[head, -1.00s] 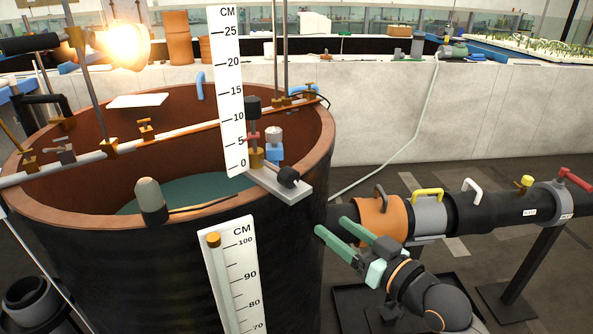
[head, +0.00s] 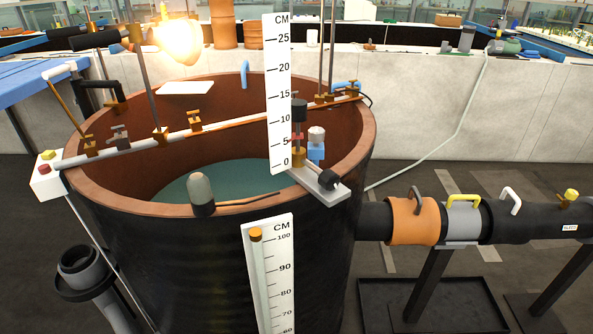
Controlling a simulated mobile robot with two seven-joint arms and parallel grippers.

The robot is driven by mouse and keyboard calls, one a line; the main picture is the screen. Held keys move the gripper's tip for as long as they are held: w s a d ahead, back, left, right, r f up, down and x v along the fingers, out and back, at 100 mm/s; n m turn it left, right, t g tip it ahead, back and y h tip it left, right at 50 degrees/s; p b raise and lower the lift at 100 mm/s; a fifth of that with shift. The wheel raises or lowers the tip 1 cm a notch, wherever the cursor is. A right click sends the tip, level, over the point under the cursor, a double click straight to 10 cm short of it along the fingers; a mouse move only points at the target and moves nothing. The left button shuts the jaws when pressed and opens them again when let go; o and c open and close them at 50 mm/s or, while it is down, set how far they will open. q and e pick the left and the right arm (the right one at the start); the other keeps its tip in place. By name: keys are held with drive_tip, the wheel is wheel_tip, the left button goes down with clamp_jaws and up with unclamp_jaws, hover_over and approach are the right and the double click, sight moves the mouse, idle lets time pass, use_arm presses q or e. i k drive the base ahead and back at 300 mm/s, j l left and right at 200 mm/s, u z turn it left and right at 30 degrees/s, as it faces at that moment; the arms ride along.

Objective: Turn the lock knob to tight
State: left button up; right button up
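A point gauge with a white centimetre scale (head: 280,95) stands upright at the tank's right rim. A grey plate (head: 318,190) at its foot lies across the rim. A black knob (head: 327,180) sits at the plate's outer end; it may be the lock knob, but no label shows. A brass block (head: 298,157), a red part (head: 298,138) and a black cylinder (head: 299,110) stack up beside the scale. A blue piece with a pale knob (head: 317,137) stands just right of them. How tight any knob is cannot be told. Neither gripper is in view.
The round black tank (head: 215,265) holds water, with a pipe bearing brass valves across its top. A lit lamp (head: 178,40) hangs at upper left. A black pipe with an orange sleeve (head: 413,222) runs right. Floor at lower right holds a black tray (head: 470,305).

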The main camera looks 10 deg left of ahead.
sight(328, 179)
drive_tip(key=u, duration=0.45)
drive_tip(key=l+u, duration=0.15)
drive_tip(key=u, duration=0.35)
drive_tip(key=l+u, duration=0.1)
drive_tip(key=u, duration=0.35)
drive_tip(key=l+u, duration=0.45)
drive_tip(key=k+l+u, duration=0.1)
drive_tip(key=l+u, duration=0.35)
drive_tip(key=k+l+u, duration=0.4)
drive_tip(key=l+u, duration=0.2)
drive_tip(key=k+l+u, duration=0.3)
drive_tip(key=k+l, duration=1.05)
drive_tip(key=i+l, duration=0.1)
drive_tip(key=l, duration=0.5)
